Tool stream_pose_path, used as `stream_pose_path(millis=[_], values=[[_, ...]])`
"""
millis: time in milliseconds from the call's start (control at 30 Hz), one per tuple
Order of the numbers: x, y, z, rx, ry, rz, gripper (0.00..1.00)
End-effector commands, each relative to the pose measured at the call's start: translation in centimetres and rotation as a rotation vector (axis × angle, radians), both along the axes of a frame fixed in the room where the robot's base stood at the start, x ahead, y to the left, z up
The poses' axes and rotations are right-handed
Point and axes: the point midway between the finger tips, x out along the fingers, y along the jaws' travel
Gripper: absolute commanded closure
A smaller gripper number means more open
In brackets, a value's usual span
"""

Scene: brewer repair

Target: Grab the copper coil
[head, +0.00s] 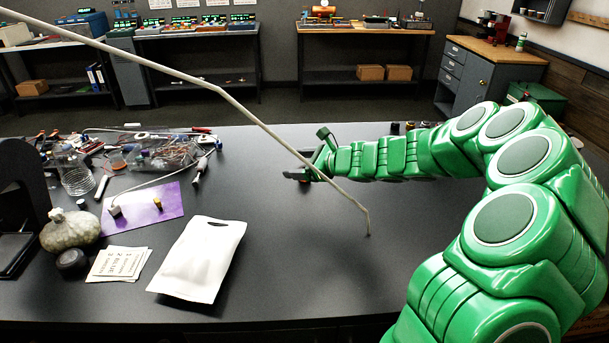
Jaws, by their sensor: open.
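My gripper (311,156) is above the middle of the dark table, its jaws open and pointing left, with nothing seen between them. A coppery tangle (174,153) shows among the clutter at the table's left. It may be the copper coil, but it is too small and crowded to tell. My gripper is well to the right of this clutter and apart from it.
A long pale cable crosses in front of my gripper (215,90). A white pouch (202,258), purple mat (168,203), cards (119,264), clear jar (76,178) and lumpy pale gourd-like object (69,230) stand at left. The table's middle front is clear.

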Motion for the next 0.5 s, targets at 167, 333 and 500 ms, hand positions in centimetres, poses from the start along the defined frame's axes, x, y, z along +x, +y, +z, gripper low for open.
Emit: stream_pose_path(millis=[167, 333, 500], values=[[3.5, -3.9, -4.6, 0.085, 0.131, -0.178, 0.25], [5.1, -6.3, -7.2, 0.133, 0.202, -0.278, 0.25], [5.7, -7.0, -8.1, 0.147, 0.224, -0.31, 0.25]])
